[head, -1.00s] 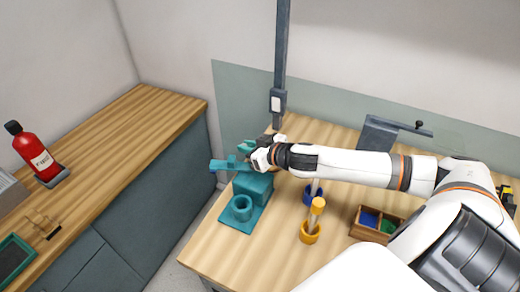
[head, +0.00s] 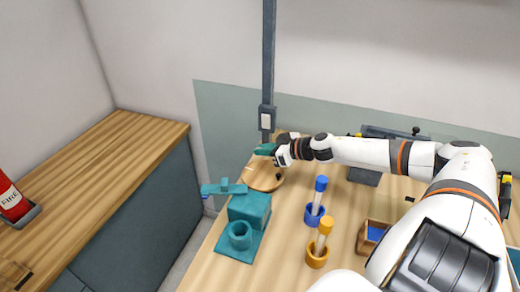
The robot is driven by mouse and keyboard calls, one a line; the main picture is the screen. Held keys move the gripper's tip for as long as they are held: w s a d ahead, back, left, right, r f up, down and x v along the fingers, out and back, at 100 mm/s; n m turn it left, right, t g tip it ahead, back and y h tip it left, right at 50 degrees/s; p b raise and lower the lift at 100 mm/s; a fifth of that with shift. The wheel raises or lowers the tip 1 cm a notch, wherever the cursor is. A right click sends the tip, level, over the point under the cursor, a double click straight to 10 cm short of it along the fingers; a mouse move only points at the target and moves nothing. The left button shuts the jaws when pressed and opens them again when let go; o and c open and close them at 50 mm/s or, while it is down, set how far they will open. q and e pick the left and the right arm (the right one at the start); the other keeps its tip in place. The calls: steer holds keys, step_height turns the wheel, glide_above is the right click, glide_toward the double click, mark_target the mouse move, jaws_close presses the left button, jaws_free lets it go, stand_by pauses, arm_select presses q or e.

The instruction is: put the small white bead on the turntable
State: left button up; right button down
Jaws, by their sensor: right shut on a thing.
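My right gripper (head: 265,150) is at the back of the wooden table, by the far side of the turntable and above it. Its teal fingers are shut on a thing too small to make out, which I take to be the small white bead. No bead shows anywhere else. The turntable (head: 262,181) is a round wooden disc behind the teal stand, with a small dark mark at its right edge. Whether the gripper touches it, I cannot tell. My left gripper is out of view.
A teal stand (head: 240,236) with a cup and a raised bar is in front of the turntable. Blue (head: 314,215) and orange (head: 317,256) holders with capped rods stand to its right. A compartment box (head: 364,240) is near my right arm. A grey post rises behind.

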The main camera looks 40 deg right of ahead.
mark_target(266, 175)
step_height(266, 175, down, 8)
stand_by(0.4)
steer(key=c, duration=1.3)
jaws_free()
steer(key=shift+f, duration=0.15)
steer(key=shift+c, duration=0.2)
steer(key=shift+s+r, duration=0.1)
steer(key=shift+r, duration=0.15)
steer(key=shift+s+d, duration=0.1)
steer(key=shift+s, duration=0.2)
steer(key=shift+v, duration=3.4)
steer(key=shift+p, duration=0.3)
